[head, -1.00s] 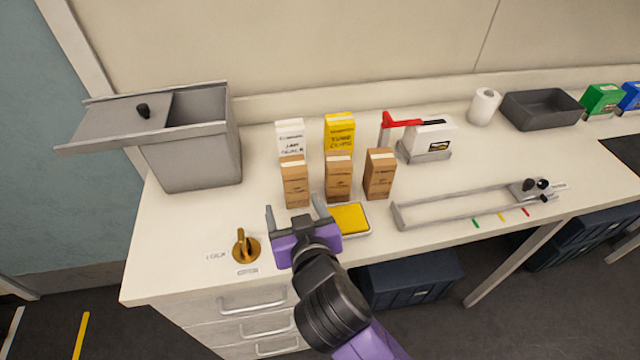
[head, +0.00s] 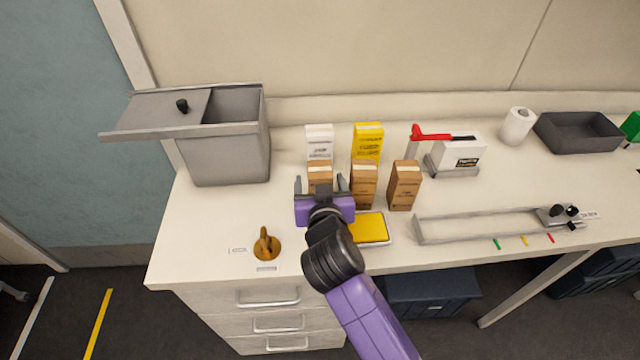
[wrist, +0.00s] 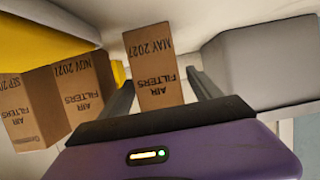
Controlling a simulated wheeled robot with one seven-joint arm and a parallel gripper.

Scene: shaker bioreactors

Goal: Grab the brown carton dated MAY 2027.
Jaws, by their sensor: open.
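The brown carton dated MAY 2027 (wrist: 155,62) stands ahead of my gripper in the wrist view, its AIR FILTERS print upside down there. In the head view it is the leftmost brown carton (head: 320,169), its lower part hidden by my gripper (head: 320,182). My gripper is open and empty, and in the wrist view its two fingers (wrist: 160,78) show on either side of the carton with gaps. I cannot tell how far they reach alongside it. A brown carton marked NOV (wrist: 80,88) and one marked SEP (wrist: 28,110) stand to its left in the wrist view.
A white carton (head: 319,140) and a yellow carton (head: 367,142) stand behind the brown ones. A yellow pad in a tray (head: 368,228) lies right of my gripper. A grey lidded bin (head: 225,155) stands left. Bare counter lies between bin and cartons.

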